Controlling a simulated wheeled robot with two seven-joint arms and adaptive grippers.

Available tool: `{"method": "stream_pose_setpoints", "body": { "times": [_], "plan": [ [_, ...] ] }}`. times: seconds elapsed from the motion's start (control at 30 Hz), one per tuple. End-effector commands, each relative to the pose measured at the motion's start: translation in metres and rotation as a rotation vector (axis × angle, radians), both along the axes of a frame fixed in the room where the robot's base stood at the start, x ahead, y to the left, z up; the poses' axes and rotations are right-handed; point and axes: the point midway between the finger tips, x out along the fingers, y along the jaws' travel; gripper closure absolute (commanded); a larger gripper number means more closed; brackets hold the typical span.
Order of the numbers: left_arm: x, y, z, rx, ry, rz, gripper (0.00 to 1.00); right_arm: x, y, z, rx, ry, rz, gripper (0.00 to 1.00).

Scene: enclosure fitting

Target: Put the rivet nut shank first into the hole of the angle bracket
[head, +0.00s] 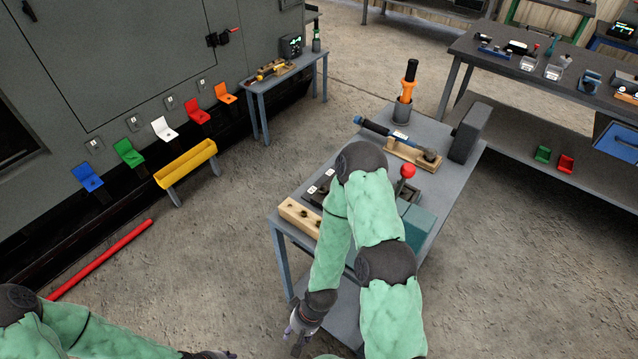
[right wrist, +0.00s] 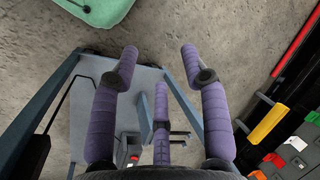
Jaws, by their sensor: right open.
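A row of angle brackets is on the grey enclosure's lower wall: blue (head: 88,178), green (head: 128,153), white (head: 163,129), red (head: 195,108) and orange (head: 225,93). Their holes are too small to make out surely. A wooden block (head: 291,208) with small dark parts stands at the near left of the central table; I cannot tell whether one is the rivet nut. My right gripper (head: 298,336) hangs low beside this table, open and empty, its fingers spread in the right wrist view (right wrist: 158,55). My left gripper (head: 212,355) is mostly cut off by the bottom edge.
The central table (head: 453,190) carries a red-knobbed tool (head: 407,171), a teal box (head: 417,222) and an orange-handled tool (head: 410,80) in a cup. A yellow trough (head: 186,164) stands before the enclosure (head: 130,55). A red bar (head: 102,259) lies on the floor.

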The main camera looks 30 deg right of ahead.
Motion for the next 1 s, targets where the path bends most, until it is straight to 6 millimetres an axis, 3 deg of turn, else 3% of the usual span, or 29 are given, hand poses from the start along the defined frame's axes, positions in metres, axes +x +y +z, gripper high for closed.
{"method": "stream_pose_setpoints", "body": {
  "times": [0.03,0.5,0.9,1.0],
  "plan": [
    [0.0,0.0,0.023,0.0,-0.001,0.0,0.6,-0.001,-0.001,0.022,0.0,0.003,-0.004,0.54],
    [0.0,0.0,0.123,0.0,-0.001,0.0,0.6,-0.008,-0.008,0.116,0.004,0.03,-0.039,0.54],
    [0.0,0.0,0.172,0.0,0.0,0.0,0.6,-0.012,-0.011,0.161,0.007,0.042,-0.055,0.54],
    [0.0,0.0,0.164,0.0,0.0,0.0,0.6,0.01,-0.015,0.161,0.013,0.014,-0.008,0.54]
  ]
}}
